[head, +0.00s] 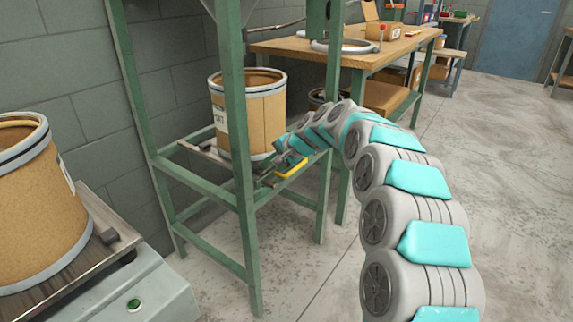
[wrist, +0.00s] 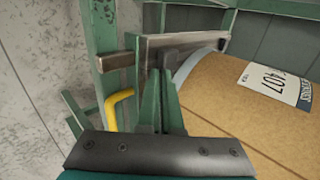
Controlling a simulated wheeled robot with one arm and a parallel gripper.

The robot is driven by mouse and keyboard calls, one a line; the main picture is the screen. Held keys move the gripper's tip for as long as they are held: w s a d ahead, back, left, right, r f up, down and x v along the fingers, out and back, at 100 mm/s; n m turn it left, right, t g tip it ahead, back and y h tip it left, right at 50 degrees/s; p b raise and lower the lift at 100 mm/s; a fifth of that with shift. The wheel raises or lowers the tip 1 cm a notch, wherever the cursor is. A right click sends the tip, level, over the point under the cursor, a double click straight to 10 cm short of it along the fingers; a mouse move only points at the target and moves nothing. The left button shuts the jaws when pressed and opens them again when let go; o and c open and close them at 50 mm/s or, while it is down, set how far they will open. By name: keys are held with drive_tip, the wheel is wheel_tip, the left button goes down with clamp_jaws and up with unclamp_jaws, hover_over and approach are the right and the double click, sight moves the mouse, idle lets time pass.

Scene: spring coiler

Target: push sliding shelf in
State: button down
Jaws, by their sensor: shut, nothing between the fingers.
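The sliding shelf (head: 205,152) is low in a green metal frame and carries a brown fibre drum (head: 255,112) with a white label. A yellow handle (head: 291,168) shows at the shelf's near right end. My gripper (head: 283,158) is at that end, beside the handle; my own arm partly hides it. In the wrist view, my shut, empty fingers (wrist: 167,62) point at a flat grey shelf edge (wrist: 190,42). They are very close to it; I cannot tell if they touch. The yellow handle (wrist: 119,107) is left of the fingers, and the drum (wrist: 255,110) is on the right.
Green posts (head: 238,150) of the frame stand close to my arm. Another drum (head: 35,205) sits on a grey machine (head: 120,290) at the left. A wooden workbench (head: 345,47) is behind. The concrete floor (head: 500,130) at the right is clear.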

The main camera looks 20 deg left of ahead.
sight(254, 158)
drive_tip(key=shift+w+a+p, duration=0.25)
drive_tip(key=shift+w+a, duration=0.05)
drive_tip(key=shift+a, duration=0.55)
drive_tip(key=shift+w+a+p, duration=0.25)
drive_tip(key=shift+w+a, duration=0.1)
drive_tip(key=shift+a, duration=0.45)
drive_tip(key=shift+w+a+p, duration=0.25)
drive_tip(key=shift+w+a, duration=0.05)
drive_tip(key=shift+a, duration=0.55)
